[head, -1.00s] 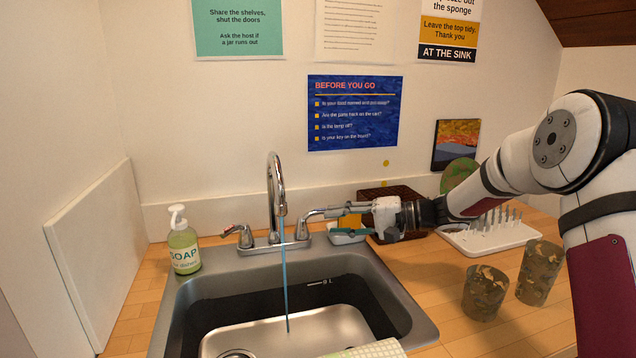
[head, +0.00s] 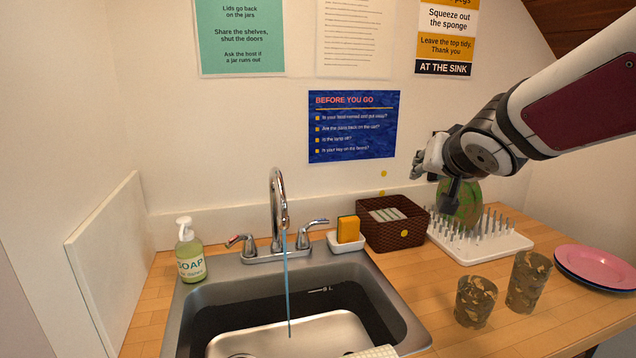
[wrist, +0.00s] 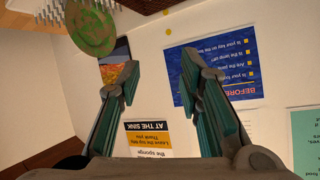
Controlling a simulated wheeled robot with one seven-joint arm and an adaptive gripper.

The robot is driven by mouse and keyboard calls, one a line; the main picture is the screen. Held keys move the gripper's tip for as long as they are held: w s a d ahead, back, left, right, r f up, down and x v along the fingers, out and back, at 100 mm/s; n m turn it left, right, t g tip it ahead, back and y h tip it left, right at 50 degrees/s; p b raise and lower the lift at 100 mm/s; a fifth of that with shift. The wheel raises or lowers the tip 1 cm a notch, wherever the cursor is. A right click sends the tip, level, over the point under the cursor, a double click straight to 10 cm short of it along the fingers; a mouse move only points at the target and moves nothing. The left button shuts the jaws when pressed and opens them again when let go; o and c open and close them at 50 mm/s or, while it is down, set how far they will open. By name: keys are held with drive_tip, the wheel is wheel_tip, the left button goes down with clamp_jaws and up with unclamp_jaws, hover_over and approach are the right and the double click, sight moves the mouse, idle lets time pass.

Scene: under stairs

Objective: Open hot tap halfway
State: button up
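The chrome tap (head: 277,200) stands behind the sink, and a thin blue stream of water (head: 286,290) falls from its spout. The left handle (head: 240,243) has a reddish mark at its tip and its lever points outward left. The right handle (head: 310,231) has its lever pointing outward right; its tip colour is too small to tell. My gripper (head: 424,165) is raised near the back wall, up and right of the tap, touching neither handle. The wrist view shows my gripper (wrist: 160,80) with its fingers wide apart and nothing between them.
A soap bottle (head: 190,252) stands left of the sink (head: 405,315). A sponge (head: 348,229) in a white dish, a brown basket (head: 378,236) and a drying rack (head: 480,247) stand right of the tap. Two patterned cups (head: 475,302) and pink plates (head: 600,268) are farther right.

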drive_tip(key=s+d+f+g+h+p, duration=0.1)
drive_tip(key=s+g, duration=0.1)
drive_tip(key=s, duration=0.6)
drive_tip(key=s+d+f+g+h, duration=0.1)
drive_tip(key=s+d+g, duration=0.1)
drive_tip(key=s, duration=0.7)
drive_tip(key=s+a+f+n+g+y+p, duration=0.1)
drive_tip(key=s+a+f+g, duration=0.1)
drive_tip(key=s, duration=0.7)
drive_tip(key=s+a+f+n+g+y, duration=0.1)
drive_tip(key=s+f, duration=0.3)
drive_tip(key=s, duration=0.5)
drive_tip(key=shift+s+a+n+g+y+p, duration=0.15)
drive_tip(key=shift+a+n+g+y+p, duration=0.25)
drive_tip(key=shift+a+n+g, duration=0.4)
